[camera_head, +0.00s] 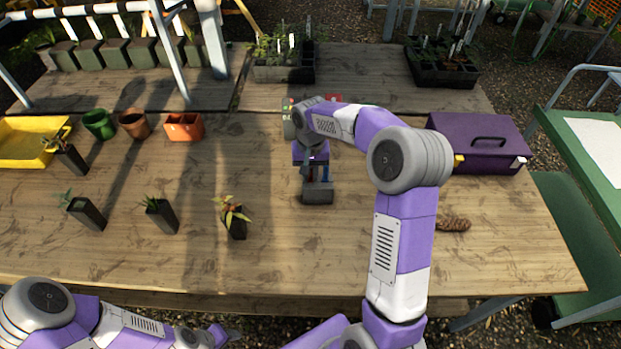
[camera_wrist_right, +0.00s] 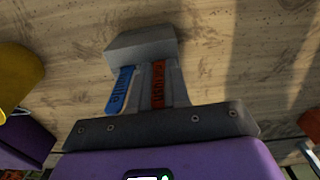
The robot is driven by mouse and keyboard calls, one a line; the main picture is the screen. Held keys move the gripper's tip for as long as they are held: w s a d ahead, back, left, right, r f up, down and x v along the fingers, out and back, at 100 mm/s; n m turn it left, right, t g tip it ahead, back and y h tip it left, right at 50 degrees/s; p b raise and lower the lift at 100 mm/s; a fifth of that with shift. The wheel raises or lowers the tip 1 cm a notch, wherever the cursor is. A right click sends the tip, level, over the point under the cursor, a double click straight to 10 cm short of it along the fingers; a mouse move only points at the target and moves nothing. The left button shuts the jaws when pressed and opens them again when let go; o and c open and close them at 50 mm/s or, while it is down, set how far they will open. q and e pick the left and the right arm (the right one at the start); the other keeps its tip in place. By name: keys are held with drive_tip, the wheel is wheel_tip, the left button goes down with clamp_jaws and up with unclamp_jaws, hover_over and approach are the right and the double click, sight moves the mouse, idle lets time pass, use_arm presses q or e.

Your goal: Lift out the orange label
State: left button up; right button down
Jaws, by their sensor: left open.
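A grey block holder (camera_head: 317,197) stands on the table's middle. It shows at the top of the right wrist view (camera_wrist_right: 143,45). A blue label (camera_wrist_right: 120,90) with dark lettering stands in it, left of the orange label (camera_wrist_right: 158,84) in that view. My right gripper (camera_wrist_right: 159,88) reaches down at the holder, its two grey fingers close along both edges of the orange label, with no clear gap. The label's lower end meets the holder. In the head view my right arm partly hides the labels. My left gripper (camera_head: 222,334) is open, low at the front edge, away from the holder.
Plants in black pots (camera_head: 162,215) stand on the left of the table (camera_head: 270,260), with a yellow tray (camera_head: 25,140) and an orange pot (camera_head: 184,127) behind. A purple toolbox (camera_head: 480,142) stands at right, and a brown object (camera_head: 453,224) lies before it.

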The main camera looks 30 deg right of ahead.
idle(0.3)
wheel_tip(320, 180, up, 10)
drive_tip(key=p, duration=0.2)
drive_tip(key=shift+p, duration=0.4)
idle(0.7)
